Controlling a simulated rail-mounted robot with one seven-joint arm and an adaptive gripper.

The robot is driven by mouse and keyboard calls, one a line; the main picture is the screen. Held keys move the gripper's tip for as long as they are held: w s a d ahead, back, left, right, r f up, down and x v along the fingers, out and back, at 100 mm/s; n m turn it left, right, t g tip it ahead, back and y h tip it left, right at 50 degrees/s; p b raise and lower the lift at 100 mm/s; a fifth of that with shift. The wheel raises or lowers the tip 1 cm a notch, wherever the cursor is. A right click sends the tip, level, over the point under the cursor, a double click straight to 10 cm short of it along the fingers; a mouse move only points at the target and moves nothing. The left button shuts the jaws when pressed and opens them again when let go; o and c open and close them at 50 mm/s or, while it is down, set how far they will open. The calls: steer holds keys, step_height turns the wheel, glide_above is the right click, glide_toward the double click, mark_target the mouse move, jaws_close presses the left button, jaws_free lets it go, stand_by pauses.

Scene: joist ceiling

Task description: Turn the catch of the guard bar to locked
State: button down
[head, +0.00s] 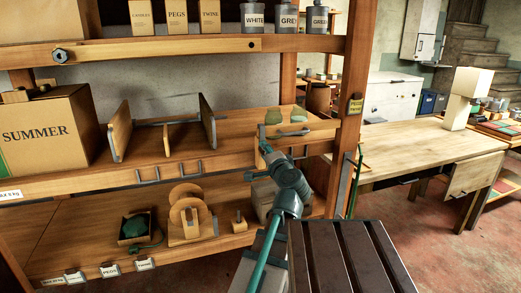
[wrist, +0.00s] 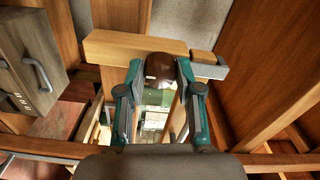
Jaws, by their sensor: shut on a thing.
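My gripper (wrist: 160,68) is shut on a dark brown round knob (wrist: 161,72), with one teal finger on each side of it. Just beyond the knob, a pale wooden bar (wrist: 110,46) lies crosswise in the wrist view. Its right end meets a grey metal bracket (wrist: 208,69). I cannot tell which parts belong to the guard bar and which to its catch, nor read a locked mark. In the head view my gripper (head: 264,143) is at the front edge of the middle shelf, and the knob is hidden there.
The middle shelf (head: 70,183) holds a SUMMER box (head: 45,135), upright wooden dividers (head: 120,130) and green items in a tray (head: 293,117). The lower shelf holds a wooden reel (head: 187,213). A post (head: 350,90) stands right of my gripper, with a workbench (head: 420,140) beyond.

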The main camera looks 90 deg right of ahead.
mark_target(265, 129)
stand_by(0.4)
steer(key=c, duration=0.8)
jaws_free()
steer(key=shift+o, duration=0.2)
steer(key=shift+r, duration=0.1)
steer(key=shift+o, duration=1)
steer(key=r, duration=0.4)
steer(key=d+r, duration=0.1)
steer(key=r, duration=0.1)
steer(key=shift+s+r, duration=0.2)
steer(key=shift+r, duration=0.15)
steer(key=r, duration=0.1)
steer(key=a+r, duration=0.1)
steer(key=shift+w+a+r, duration=0.1)
steer(key=shift+w+r, duration=0.2)
steer(key=shift+r, duration=0.05)
steer(key=shift+c, duration=1)
steer(key=shift+r, duration=0.25)
